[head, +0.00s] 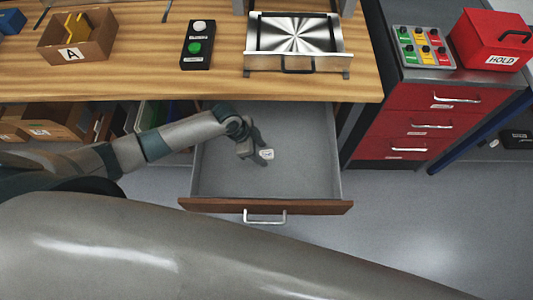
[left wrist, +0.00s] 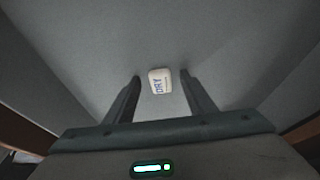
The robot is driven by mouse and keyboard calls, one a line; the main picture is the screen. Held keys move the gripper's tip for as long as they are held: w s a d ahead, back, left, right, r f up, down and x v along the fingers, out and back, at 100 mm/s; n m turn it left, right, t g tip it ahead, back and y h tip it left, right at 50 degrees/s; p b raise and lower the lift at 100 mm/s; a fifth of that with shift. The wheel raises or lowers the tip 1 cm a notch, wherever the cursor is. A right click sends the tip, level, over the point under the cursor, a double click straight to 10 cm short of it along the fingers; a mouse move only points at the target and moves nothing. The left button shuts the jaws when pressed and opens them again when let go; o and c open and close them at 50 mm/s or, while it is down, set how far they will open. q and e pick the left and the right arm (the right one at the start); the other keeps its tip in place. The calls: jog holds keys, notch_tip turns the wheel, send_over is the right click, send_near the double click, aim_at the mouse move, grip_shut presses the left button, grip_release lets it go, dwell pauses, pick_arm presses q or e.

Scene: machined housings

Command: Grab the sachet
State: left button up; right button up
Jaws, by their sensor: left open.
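The sachet (head: 267,154) is small and white and lies on the grey floor of an open drawer (head: 310,180). In the left wrist view the sachet (left wrist: 160,81) shows blue lettering that reads "DRY". My left gripper (head: 263,157) reaches down into the drawer from the left, close to the sachet. In the left wrist view the two fingers of my left gripper (left wrist: 161,82) stand apart, with the sachet in the gap between their tips. I cannot tell whether the fingers touch it. My right gripper is not in view.
The drawer's brown front with a metal handle (head: 264,216) and its side walls enclose the space around my left gripper. The wooden worktop (head: 150,80) overhangs the drawer's back. A red drawer cabinet (head: 420,122) stands to the right. The rest of the drawer floor looks empty.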

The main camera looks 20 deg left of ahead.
aim_at(261, 153)
pick_arm(q)
jog(key=shift+c, duration=0.6)
jog(key=c, duration=1)
jog(key=shift+r, duration=0.2)
jog(key=shift+r, duration=0.55)
notch_tip(261, 153, up, 2)
jog(key=shift+w+r+b, duration=0.1)
jog(key=shift+r+b, duration=0.15)
jog(key=shift+b, duration=0.35)
jog(key=s+d+r+b, duration=0.1)
jog(key=s+d+r, duration=0.6)
jog(key=s, duration=0.2)
jog(key=shift+s, duration=0.25)
